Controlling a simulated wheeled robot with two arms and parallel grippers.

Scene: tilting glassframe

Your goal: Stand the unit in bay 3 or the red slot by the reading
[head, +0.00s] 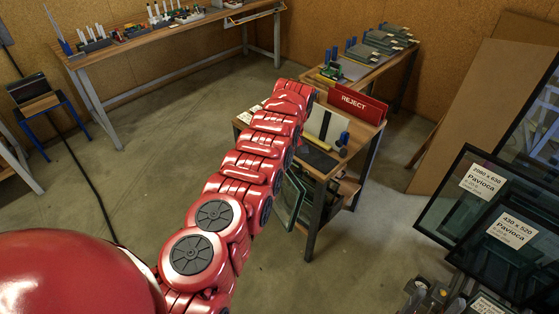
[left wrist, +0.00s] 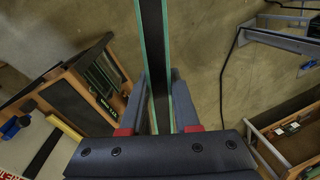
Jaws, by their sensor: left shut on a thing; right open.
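My left gripper (left wrist: 160,125) is shut on a glass unit (left wrist: 153,50), seen edge-on as two green-edged panes with a dark strip between them. In the head view the unit (head: 290,199) hangs upright beside the near bench, partly behind my red arm, which hides the left gripper. The red REJECT sign (head: 356,104) stands on that bench, beside a pale panel and a blue clamp. My right gripper (head: 436,294) is low at the right, partly cut off, open and empty. I cannot make out bay numbers or a reading.
The wooden bench (head: 325,165) has a lower shelf near the unit. Dark glass panes with Pavioca labels (head: 484,180) stand at the right. A long workbench (head: 150,42) is at the back left, with a laptop stand (head: 38,97) nearby. Floor left of my arm is clear except a cable.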

